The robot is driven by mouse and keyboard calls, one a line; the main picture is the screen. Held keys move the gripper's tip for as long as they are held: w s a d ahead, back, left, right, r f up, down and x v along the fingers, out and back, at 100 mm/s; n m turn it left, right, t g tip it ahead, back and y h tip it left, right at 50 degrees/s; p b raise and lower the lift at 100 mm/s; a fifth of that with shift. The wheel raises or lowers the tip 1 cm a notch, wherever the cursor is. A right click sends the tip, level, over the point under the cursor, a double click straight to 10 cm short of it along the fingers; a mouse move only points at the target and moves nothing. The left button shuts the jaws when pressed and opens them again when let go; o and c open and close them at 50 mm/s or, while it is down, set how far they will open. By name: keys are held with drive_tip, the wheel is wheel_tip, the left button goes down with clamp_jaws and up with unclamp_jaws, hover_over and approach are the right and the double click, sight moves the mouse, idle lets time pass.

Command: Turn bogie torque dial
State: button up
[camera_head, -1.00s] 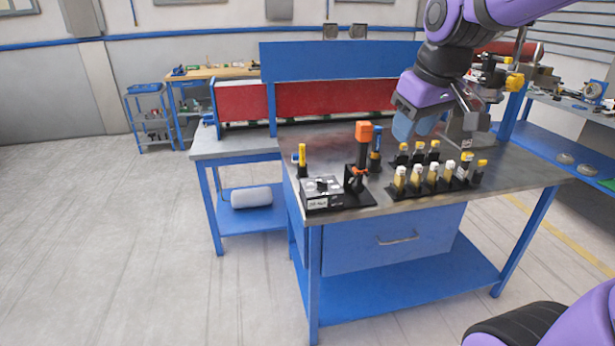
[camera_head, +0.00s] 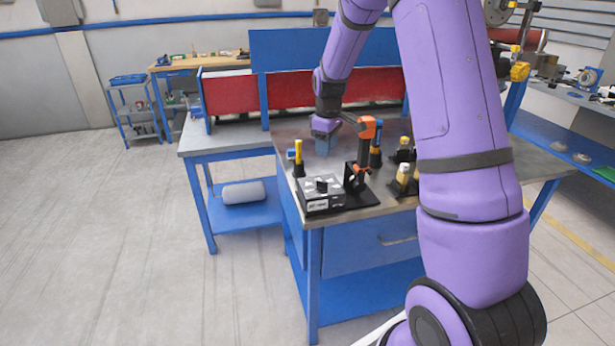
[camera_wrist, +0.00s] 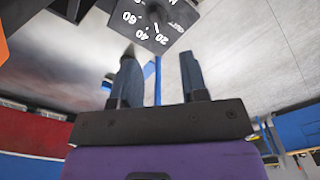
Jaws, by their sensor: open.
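A torque tester box (camera_head: 320,195) with a dark knob on top sits at the near left corner of the workbench. In the wrist view a dark dial plate (camera_wrist: 150,30) with white marks 20, 40 and 60 shows at the top edge, partly cut off. I take it to be the torque dial. My gripper (camera_head: 325,145) is above the bench, behind the box and apart from it. In the wrist view my gripper (camera_wrist: 160,76) has its two dark fingers spread, with nothing between them. The dial lies beyond the fingertips.
An upright black stand with an orange head (camera_head: 367,128) rises right beside the box. My arm hides most of the black-holder row at right. The workbench (camera_head: 290,130) has bare metal at the back.

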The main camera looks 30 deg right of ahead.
sight(322, 181)
drive_tip(key=shift+n, duration=0.3)
drive_tip(key=f, duration=0.4)
drive_tip(key=w+f, duration=0.1)
drive_tip(key=f, duration=0.8)
drive_tip(key=shift+w, duration=0.4)
clamp_jaws()
